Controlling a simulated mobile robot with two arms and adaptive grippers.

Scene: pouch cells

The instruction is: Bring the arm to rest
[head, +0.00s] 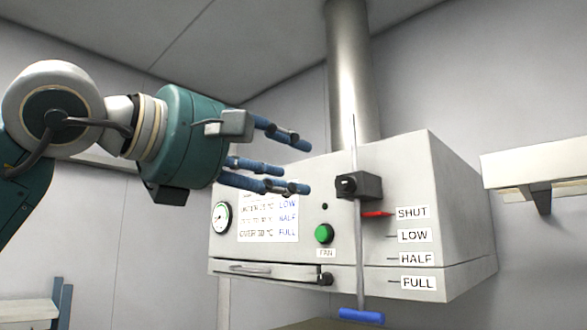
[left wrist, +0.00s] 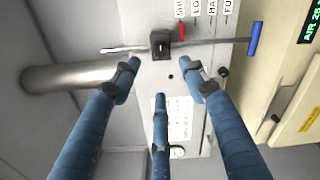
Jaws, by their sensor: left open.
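My left gripper (head: 300,166) comes in from the left with its three blue fingers spread and empty. It is in front of the upper left part of a pale hood box (head: 455,215). In the left wrist view the open fingers (left wrist: 163,72) point at the box face, with nothing between them. A thin upright rod (head: 360,240) passes through a black block (head: 358,186) and ends in a blue handle (head: 361,315). Its red pointer (head: 376,214) is level with the SHUT label (head: 412,212). My right gripper is not in view.
The box carries a green FAN button (head: 323,234), a round gauge (head: 221,217) and a text card (head: 268,234). A metal duct (head: 350,80) rises above it. A pale shelf (head: 535,166) is at right. The left wrist view shows a dark display (left wrist: 310,25) with green characters.

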